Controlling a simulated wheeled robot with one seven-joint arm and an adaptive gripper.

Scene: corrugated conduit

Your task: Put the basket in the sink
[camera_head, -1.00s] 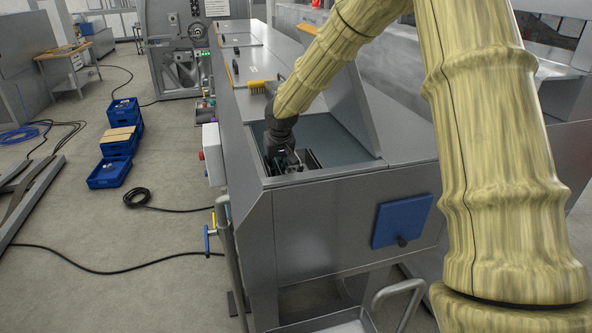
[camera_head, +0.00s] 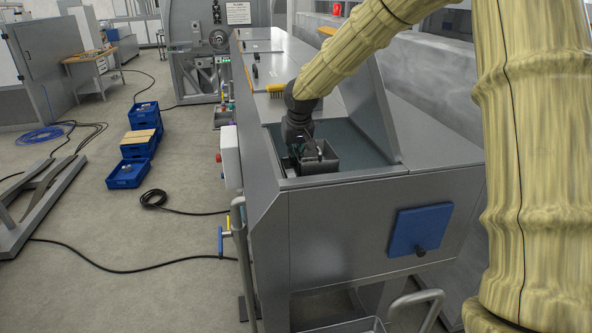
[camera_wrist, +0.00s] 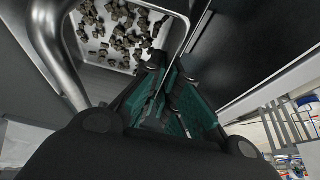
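In the wrist view, a light tray-like interior with several small brown-grey pieces, seemingly the basket (camera_wrist: 110,58), lies beyond the fingers. My gripper (camera_wrist: 170,75) has teal-padded fingers drawn close together around a thin rim. They appear shut on it, though the contact is partly hidden.
A raised lid (camera_head: 362,95) stands at the sink's right side. A yellow brush (camera_head: 275,90) lies on the machine top behind. A blue panel (camera_head: 420,230) is on the front. Stacked blue crates (camera_head: 137,146) and black cables lie on the left floor. A thick pipe (camera_wrist: 52,45) shows in the wrist view.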

